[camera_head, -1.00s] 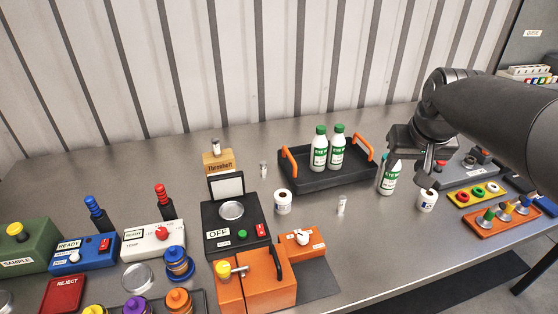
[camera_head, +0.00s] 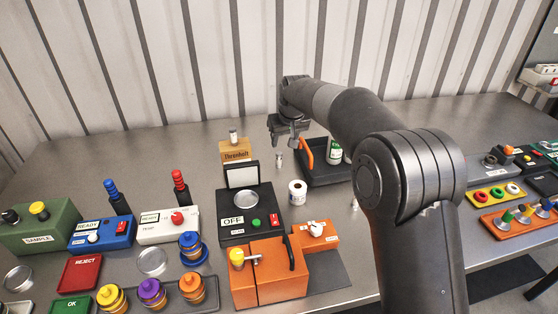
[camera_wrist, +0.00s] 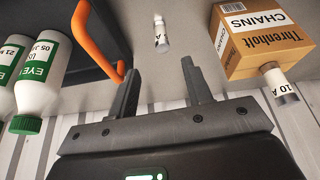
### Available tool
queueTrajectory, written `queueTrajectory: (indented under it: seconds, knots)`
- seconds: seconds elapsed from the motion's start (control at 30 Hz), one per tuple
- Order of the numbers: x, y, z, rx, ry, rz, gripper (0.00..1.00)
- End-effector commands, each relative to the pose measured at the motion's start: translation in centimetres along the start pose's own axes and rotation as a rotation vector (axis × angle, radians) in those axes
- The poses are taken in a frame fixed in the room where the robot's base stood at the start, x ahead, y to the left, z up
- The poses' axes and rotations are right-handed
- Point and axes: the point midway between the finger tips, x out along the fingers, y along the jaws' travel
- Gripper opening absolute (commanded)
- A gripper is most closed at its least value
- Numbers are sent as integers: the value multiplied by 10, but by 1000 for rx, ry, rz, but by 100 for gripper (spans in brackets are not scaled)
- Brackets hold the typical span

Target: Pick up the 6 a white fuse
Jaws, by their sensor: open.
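A small white fuse (camera_head: 279,159) stands on the table between the cardboard box and the black tray. It also shows in the wrist view (camera_wrist: 161,36), lined up with the gap between my fingers and beyond their tips; its label is too small to read. My gripper (camera_head: 285,141) is open and empty, above and near this fuse. In the wrist view its two fingers (camera_wrist: 160,82) are spread apart. Another white fuse (camera_wrist: 279,86), marked 10 A, is at the cardboard box and shows on top of it in the head view (camera_head: 233,136). A third small white piece (camera_head: 354,204) is partly hidden by my arm.
The Threnholt box (camera_head: 234,153) stands close left of the fuse. The black tray (camera_head: 318,174) with an orange handle (camera_wrist: 95,35) and green-capped bottles (camera_wrist: 40,75) is close on the other side. A white roll (camera_head: 297,190) and a black OFF device (camera_head: 240,213) are nearer.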

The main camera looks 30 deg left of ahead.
Motion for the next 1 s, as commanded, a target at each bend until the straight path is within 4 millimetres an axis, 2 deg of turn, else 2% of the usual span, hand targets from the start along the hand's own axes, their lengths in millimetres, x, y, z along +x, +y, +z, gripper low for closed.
queueTrajectory:
  seconds: [0.17,0.4,0.67,0.83,1.0]
  knots:
    - [16,-3,-2,-4,-1,-2,46]
    - [52,-3,-1,-4,-1,-2,46]
    - [74,-4,0,-4,-1,-2,46]
    - [101,-4,2,-4,-2,-2,46]
    - [111,-4,1,-4,0,-1,46]
